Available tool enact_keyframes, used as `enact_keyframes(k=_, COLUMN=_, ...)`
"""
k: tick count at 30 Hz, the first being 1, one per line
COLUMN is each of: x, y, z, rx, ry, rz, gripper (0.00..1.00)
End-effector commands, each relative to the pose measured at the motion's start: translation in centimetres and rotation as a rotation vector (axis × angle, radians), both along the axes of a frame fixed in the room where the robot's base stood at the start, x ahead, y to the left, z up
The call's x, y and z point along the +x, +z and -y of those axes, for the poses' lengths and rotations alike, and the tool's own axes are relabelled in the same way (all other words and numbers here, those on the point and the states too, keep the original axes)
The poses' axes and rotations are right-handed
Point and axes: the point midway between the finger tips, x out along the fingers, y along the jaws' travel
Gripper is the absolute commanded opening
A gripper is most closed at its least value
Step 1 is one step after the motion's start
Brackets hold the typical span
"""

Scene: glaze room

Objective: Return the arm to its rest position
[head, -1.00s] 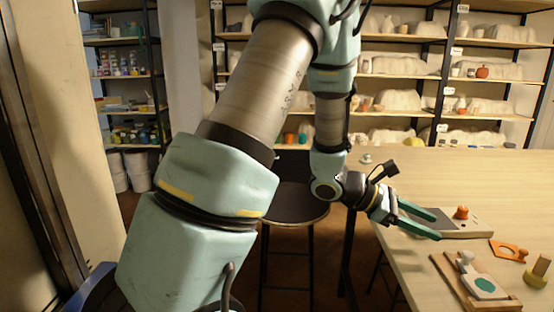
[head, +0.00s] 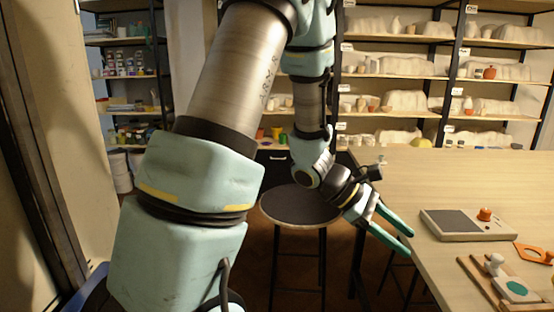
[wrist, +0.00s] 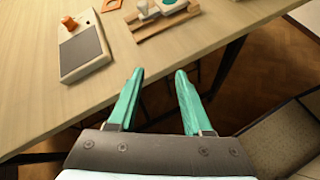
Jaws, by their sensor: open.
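My gripper (head: 411,243) is open and empty, its two green fingers spread apart. In the head view it hangs off the left edge of the table (head: 430,180), left of the grey device with the orange knob. My arm comes down from the top of the head view and bends toward the table. In the wrist view the gripper (wrist: 160,75) points at the table's edge, with nothing between the fingers.
A grey device (head: 463,226) with an orange knob (head: 485,214) lies near the table edge. Beside it are an orange plate (head: 533,253) and a wooden board with a green-spotted piece (head: 516,288). A dark round stool (head: 300,206) stands left of the gripper. Shelves line the back.

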Motion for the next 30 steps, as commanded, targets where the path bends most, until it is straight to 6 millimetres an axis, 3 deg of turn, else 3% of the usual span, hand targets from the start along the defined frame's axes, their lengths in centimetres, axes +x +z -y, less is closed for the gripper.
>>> enact_keyframes(k=5, x=-0.6, y=-0.7, z=-4.8, rx=0.109, ry=-0.117, rz=0.109, gripper=0.5)
enact_keyframes(k=8, x=-0.7, y=-1.4, z=-8.9, rx=0.2, ry=-0.212, rz=0.207, gripper=0.5)
enact_keyframes(k=15, x=0.7, y=-2.3, z=-21.1, rx=0.476, ry=-0.508, rz=0.536, gripper=0.5)
enact_keyframes(k=19, x=2.2, y=-1.8, z=-26.4, rx=0.604, ry=-0.657, rz=0.704, gripper=0.5)
enact_keyframes(k=24, x=3.6, y=-0.9, z=-30.2, rx=0.706, ry=-0.793, rz=0.845, gripper=0.5)
enact_keyframes(k=30, x=4.0, y=-0.6, z=-31.2, rx=0.733, ry=-0.838, rz=0.886, gripper=0.5)
